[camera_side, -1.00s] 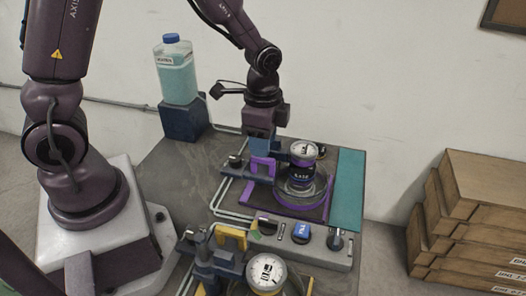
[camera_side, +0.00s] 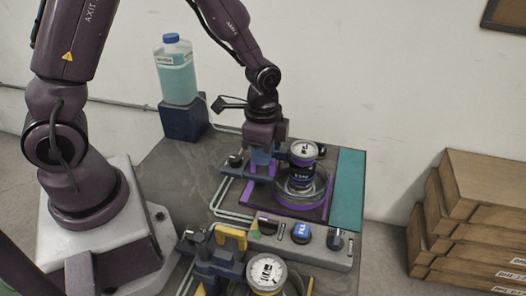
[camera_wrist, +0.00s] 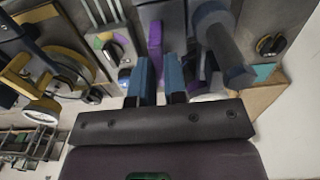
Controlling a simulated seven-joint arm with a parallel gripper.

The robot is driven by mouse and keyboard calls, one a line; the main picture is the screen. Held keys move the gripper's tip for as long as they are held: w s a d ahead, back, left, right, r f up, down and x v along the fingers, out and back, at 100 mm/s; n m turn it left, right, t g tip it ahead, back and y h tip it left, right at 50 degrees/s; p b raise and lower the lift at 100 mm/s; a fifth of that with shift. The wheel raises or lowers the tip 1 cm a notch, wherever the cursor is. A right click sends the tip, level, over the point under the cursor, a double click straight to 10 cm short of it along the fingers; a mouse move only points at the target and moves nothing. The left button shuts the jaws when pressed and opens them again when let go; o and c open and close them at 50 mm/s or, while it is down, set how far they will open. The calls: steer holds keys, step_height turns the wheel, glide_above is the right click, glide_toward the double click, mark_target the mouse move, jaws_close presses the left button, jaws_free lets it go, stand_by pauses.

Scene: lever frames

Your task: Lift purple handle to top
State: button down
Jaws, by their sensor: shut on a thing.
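The purple handle (camera_side: 272,168) is at the left of the purple-edged station in the side view, mostly hidden by my fingers. In the wrist view a purple bar (camera_wrist: 155,45) shows just beyond the fingertips. My gripper (camera_side: 264,160) points down over the handle, with its blue fingers low at it. In the wrist view my gripper (camera_wrist: 160,72) shows its two blue fingers close together, shut on the handle. The exact contact is hidden.
A gauge on a round vessel (camera_side: 301,178) stands close right of the handle. A yellow handle (camera_side: 231,236) and another gauge (camera_side: 266,272) are in front. A grey panel with knobs (camera_side: 302,235) lies between. A teal bottle (camera_side: 176,72) stands at the back left.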

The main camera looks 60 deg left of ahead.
step_height(320, 180, up, 5)
stand_by(0.3)
steer(key=c, duration=1.2)
jaws_free()
steer(key=shift+o, duration=0.2)
step_height(320, 180, up, 13)
steer(key=shift+f, duration=0.1)
steer(key=s+r+n+t, duration=0.4)
steer(key=s+n, duration=0.5)
steer(key=s, duration=0.4)
steer(key=shift+a+r+t, duration=0.2)
steer(key=shift+t, duration=0.6)
